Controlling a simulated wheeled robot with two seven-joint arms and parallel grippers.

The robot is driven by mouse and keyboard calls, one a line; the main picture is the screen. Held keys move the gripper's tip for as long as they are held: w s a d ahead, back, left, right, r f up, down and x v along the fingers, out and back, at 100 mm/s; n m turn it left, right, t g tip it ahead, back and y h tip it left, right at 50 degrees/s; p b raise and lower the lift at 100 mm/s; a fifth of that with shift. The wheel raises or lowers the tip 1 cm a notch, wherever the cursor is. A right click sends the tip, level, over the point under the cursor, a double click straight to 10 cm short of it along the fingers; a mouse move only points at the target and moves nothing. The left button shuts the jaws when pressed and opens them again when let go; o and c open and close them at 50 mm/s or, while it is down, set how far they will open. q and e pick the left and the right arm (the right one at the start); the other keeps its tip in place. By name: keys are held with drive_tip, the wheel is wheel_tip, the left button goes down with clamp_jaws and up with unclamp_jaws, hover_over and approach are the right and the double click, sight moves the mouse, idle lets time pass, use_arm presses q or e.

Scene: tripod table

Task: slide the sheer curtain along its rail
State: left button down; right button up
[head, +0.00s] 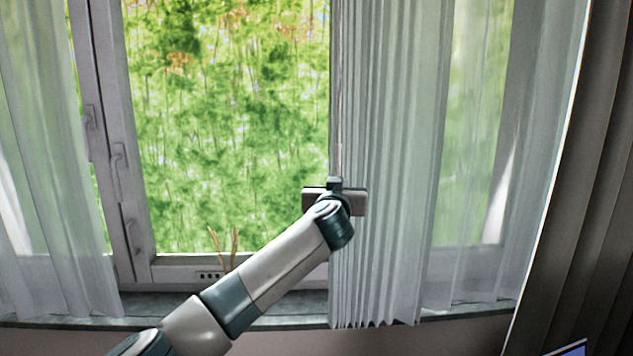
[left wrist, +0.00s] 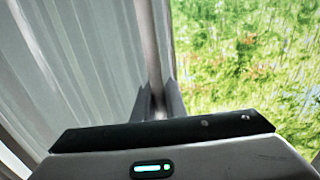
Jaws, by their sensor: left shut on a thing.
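The right-hand sheer curtain (head: 395,150) hangs in bunched white folds over the right part of the window. A thin upright pull rod (head: 338,100) hangs along its left edge. My left gripper (head: 336,182) is at the rod's lower part, its fingers mostly hidden behind my wrist. In the left wrist view the gripper (left wrist: 158,100) is shut on the rod (left wrist: 149,45), with the sheer curtain (left wrist: 80,70) to the left. Another sheer curtain (head: 45,160) hangs at the far left. The rail is out of view above. My right gripper is not in view.
The window frame (head: 105,130) has handles on its left side. A sill (head: 290,303) runs below, and thin dry stalks (head: 223,247) stand near it. A dark heavy drape (head: 585,190) hangs at the right. The glass between the sheer curtains is uncovered.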

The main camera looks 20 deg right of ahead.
use_arm(q)
drive_tip(key=shift+s+d, duration=0.2)
drive_tip(key=shift+d, duration=0.45)
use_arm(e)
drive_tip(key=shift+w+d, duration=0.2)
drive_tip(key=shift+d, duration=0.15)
use_arm(q)
drive_tip(key=c, duration=1.8)
unclamp_jaws()
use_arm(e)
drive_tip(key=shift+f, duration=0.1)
use_arm(q)
drive_tip(key=shift+s, duration=0.1)
drive_tip(key=b+v, duration=0.2)
drive_tip(key=v, duration=1.5)
drive_tip(key=shift+a, duration=0.2)
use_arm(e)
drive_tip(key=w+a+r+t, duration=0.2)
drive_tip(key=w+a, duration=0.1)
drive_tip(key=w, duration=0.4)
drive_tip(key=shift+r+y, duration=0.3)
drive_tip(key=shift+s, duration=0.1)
